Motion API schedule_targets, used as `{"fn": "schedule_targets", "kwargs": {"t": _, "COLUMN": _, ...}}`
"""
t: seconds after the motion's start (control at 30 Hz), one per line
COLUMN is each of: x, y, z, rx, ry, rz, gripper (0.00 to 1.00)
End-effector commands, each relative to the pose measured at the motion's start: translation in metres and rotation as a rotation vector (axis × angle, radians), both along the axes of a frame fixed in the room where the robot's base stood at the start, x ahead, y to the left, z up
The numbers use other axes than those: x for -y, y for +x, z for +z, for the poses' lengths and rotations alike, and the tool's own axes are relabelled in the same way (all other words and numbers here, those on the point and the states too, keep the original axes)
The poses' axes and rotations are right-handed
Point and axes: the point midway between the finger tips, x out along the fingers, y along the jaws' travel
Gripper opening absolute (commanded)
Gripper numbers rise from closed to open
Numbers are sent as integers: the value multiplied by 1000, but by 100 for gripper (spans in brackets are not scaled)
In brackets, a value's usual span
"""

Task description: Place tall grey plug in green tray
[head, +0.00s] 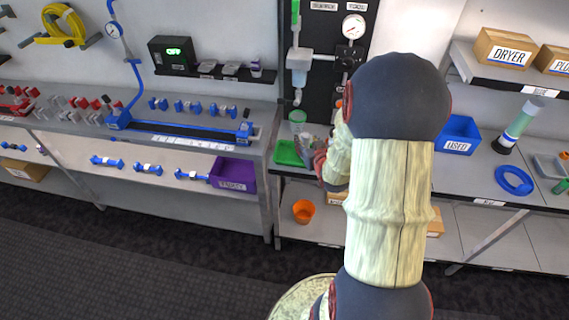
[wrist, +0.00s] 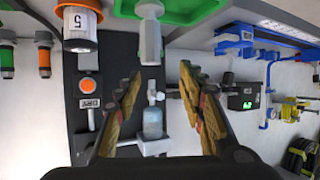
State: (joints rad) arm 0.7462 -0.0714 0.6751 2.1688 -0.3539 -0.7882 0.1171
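A tall grey plug (wrist: 150,42) shows in the wrist view, just beyond and between my fingertips, nearer the left finger. My gripper (wrist: 161,72) is open, with a clear gap between both fingers and the plug. The green tray (wrist: 185,12) lies at the top of the wrist view, behind and to the right of the plug. In the head view the green tray (head: 286,153) sits on the bench left of my arm. My gripper (head: 318,153) is there beside it, mostly hidden by my arm. I cannot tell from these frames what the plug rests on.
A dark panel with a gauge (head: 353,27) and a clear bottle (head: 299,62) rises behind the bench. A purple bin (head: 233,175) and blue bin (head: 459,135) stand farther off.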

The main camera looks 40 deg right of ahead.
Motion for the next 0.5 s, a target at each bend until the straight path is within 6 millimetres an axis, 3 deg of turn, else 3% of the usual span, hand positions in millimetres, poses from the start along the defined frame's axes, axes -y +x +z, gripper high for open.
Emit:
{"fn": "schedule_targets", "kwargs": {"t": 0.13, "x": -46, "y": 17, "z": 49, "rx": -95, "ry": -8, "rz": 51, "gripper": 40}}
{"fn": "schedule_targets", "kwargs": {"t": 0.27, "x": -104, "y": 11, "z": 91, "rx": -205, "ry": 9, "rz": 99, "gripper": 40}}
{"fn": "schedule_targets", "kwargs": {"t": 0.37, "x": -154, "y": -9, "z": 120, "rx": -285, "ry": 34, "rz": 145, "gripper": 40}}
{"fn": "schedule_targets", "kwargs": {"t": 0.5, "x": -226, "y": -55, "z": 154, "rx": -396, "ry": 78, "rz": 228, "gripper": 40}}
